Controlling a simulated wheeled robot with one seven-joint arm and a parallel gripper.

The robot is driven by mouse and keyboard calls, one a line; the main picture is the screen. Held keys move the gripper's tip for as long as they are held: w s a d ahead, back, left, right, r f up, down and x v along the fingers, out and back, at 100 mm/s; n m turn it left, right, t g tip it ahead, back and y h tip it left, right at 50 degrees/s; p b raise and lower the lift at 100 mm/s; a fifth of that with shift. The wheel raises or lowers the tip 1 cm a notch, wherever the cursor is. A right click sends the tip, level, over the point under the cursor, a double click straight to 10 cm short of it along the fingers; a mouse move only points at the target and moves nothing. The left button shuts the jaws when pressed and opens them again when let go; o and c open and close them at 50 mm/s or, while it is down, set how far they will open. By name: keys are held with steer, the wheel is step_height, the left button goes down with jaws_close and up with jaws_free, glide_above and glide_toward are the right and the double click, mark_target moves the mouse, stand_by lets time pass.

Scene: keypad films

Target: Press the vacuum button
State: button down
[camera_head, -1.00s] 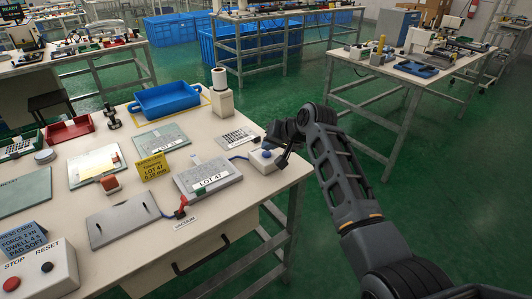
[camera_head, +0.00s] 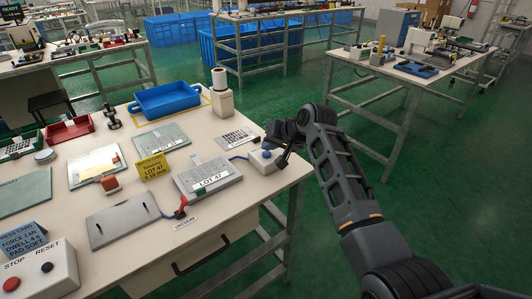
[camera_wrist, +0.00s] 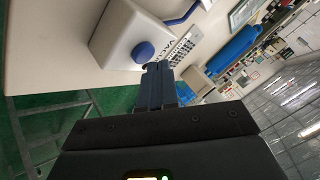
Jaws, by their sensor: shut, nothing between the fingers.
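A small white box (camera_head: 262,163) with a round blue button (camera_head: 267,154) stands near the right edge of the table. In the wrist view the box (camera_wrist: 112,38) fills the upper left, with its blue button (camera_wrist: 143,51) on the face near my fingers. In the head view my gripper (camera_head: 284,160) is at the box's right side, partly hidden by my arm. I cannot tell whether the fingertips touch the button.
A grey LOT 47 plate (camera_head: 208,178) lies left of the box, with a cable by it. A white post (camera_head: 222,95) and a blue tray (camera_head: 167,98) stand further back. A STOP/RESET box (camera_head: 40,270) is at the front left. Open green floor lies right of the table.

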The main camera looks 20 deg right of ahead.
mark_target(269, 155)
steer(key=shift+f, duration=0.1)
stand_by(0.4)
steer(key=shift+f, duration=0.3)
steer(key=shift+r, duration=0.15)
steer(key=shift+r+p, duration=0.3)
steer(key=shift+p, duration=0.1)
stand_by(0.3)
step_height(269, 155, up, 6)
steer(key=p, duration=0.5)
